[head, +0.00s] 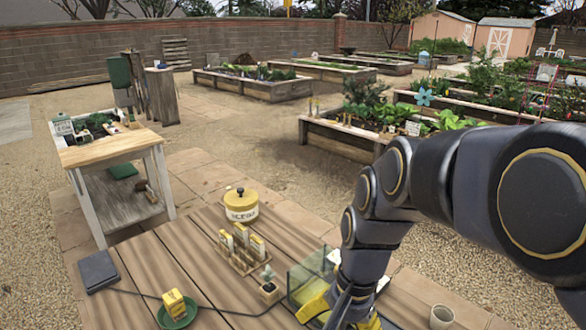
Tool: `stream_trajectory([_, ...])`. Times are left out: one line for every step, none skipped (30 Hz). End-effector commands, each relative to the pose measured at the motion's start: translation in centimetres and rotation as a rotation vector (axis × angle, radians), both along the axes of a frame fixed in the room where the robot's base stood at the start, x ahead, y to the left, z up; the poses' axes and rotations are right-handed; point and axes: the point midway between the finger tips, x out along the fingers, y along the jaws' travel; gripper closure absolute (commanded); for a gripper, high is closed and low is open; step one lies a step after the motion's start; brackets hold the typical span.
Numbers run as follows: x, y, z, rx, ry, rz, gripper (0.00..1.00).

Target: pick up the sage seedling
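A clear-walled box (303,277) stands between the pot and my arm. A wooden block with yellow-topped tags (238,252), a yellow-lidded pot (241,207), a yellow box on a green saucer (176,311), a dark flat device (98,270) and a beige cup (441,317) share the table.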

Motion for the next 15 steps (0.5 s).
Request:
stream_trajectory([2.4, 0.9, -0.5, 0.014, 0.004, -0.088, 0.21])
stream_trajectory([3.9, 1.4, -0.6, 0.025, -0.002, -0.146, 0.21])
stream_trajectory([5.6, 2.1, -1.0, 0.038, 0.000, -0.226, 0.21])
stream_trajectory([7.0, 2.6, -1.3, 0.048, -0.003, -0.285, 0.21])
stream_trajectory([8.3, 3.1, -1.6, 0.059, -0.003, -0.345, 0.21])
stream_trajectory([10.1, 3.8, -2.1, 0.074, -0.003, -0.425, 0.21])
stream_trajectory([11.4, 4.3, -2.5, 0.087, -0.003, -0.486, 0.21])
stream_trajectory([12.7, 4.8, -2.9, 0.099, 0.000, -0.548, 0.21])
stream_trajectory([14.4, 5.5, -3.6, 0.115, 0.006, -0.630, 0.21])
stream_trajectory([15.6, 5.9, -4.1, 0.127, 0.008, -0.692, 0.21])
stream_trajectory([16.7, 6.4, -4.7, 0.137, 0.016, -0.753, 0.21])
stream_trajectory([18.4, 7.0, -5.4, 0.153, 0.019, -0.835, 0.21])
stream_trajectory([19.5, 7.4, -6.2, 0.164, 0.027, -0.898, 0.21])
stream_trajectory([20.6, 7.9, -6.8, 0.178, 0.030, -0.961, 0.21])
stream_trajectory([22.1, 8.5, -7.7, 0.195, 0.038, -1.044, 0.21])
